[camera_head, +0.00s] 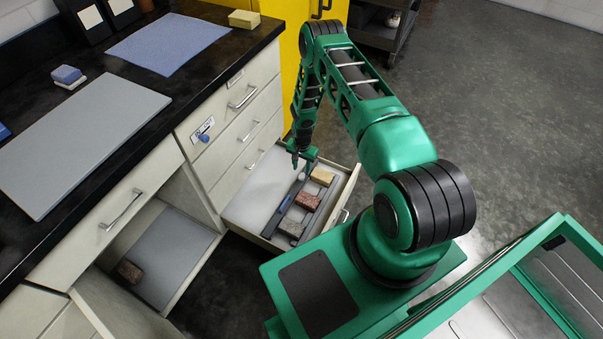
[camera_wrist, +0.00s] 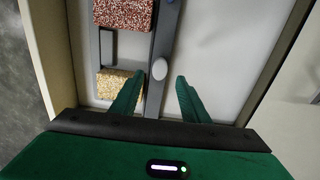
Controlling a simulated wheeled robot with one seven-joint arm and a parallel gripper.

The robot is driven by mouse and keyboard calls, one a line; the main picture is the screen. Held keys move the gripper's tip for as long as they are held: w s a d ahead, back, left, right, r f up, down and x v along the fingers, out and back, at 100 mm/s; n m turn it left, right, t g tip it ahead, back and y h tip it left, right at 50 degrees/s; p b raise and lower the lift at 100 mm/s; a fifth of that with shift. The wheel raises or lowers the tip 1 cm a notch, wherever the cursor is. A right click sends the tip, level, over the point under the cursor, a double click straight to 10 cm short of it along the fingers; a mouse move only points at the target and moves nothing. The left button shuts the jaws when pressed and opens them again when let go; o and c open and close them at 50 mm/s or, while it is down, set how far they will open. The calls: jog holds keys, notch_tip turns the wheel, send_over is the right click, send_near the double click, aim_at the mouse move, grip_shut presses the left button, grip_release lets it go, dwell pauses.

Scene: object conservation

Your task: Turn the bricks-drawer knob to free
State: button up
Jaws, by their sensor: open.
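The open bottom drawer (camera_head: 258,193) holds a yellowish brick (camera_head: 322,177), a reddish brick (camera_head: 308,200) and a grey brick (camera_head: 292,226) in a row. A dark bar (camera_wrist: 155,103) runs along the row, with a pale oval knob (camera_wrist: 160,69) on it; the knob also shows in the head view (camera_head: 301,177). My gripper (camera_wrist: 156,85) is open and empty above the bar, its fingertips pointing at either side of the knob and apart from it. In the wrist view the yellowish brick (camera_wrist: 112,82) lies left of the left finger, and the reddish brick (camera_wrist: 122,14) is farther off.
The black counter (camera_head: 110,62) carries a grey board (camera_head: 80,140) and a blue mat (camera_head: 168,42). An open compartment at left holds a brown brick (camera_head: 130,271).

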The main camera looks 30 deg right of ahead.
notch_tip(320, 180, up, 6)
dwell(0.4)
dwell(0.3)
notch_tip(320, 180, up, 19)
jog(key=n, duration=0.2)
send_over(302, 175)
jog(key=d, duration=0.5)
jog(key=s+d+r+h, duration=0.1)
jog(key=s+r, duration=0.3)
jog(key=r, duration=0.6)
jog(key=s+d+r, duration=0.2)
jog(key=s+r, duration=0.1)
jog(key=r, duration=0.7)
jog(key=s+a+r+n, duration=0.1)
jog(key=s+r+n, duration=0.1)
jog(key=s+r, duration=1.35)
jog(key=s+a+r, duration=0.1)
jog(key=s+a, duration=0.1)
jog(key=s, duration=0.6)
jog(key=s+a+r+y, duration=0.1)
jog(key=s+a+r, duration=0.1)
jog(key=s, duration=0.6)
jog(key=shift+s+a+r+n, duration=0.2)
jog(key=shift+s+a+n, duration=0.2)
jog(key=shift+a, duration=0.15)
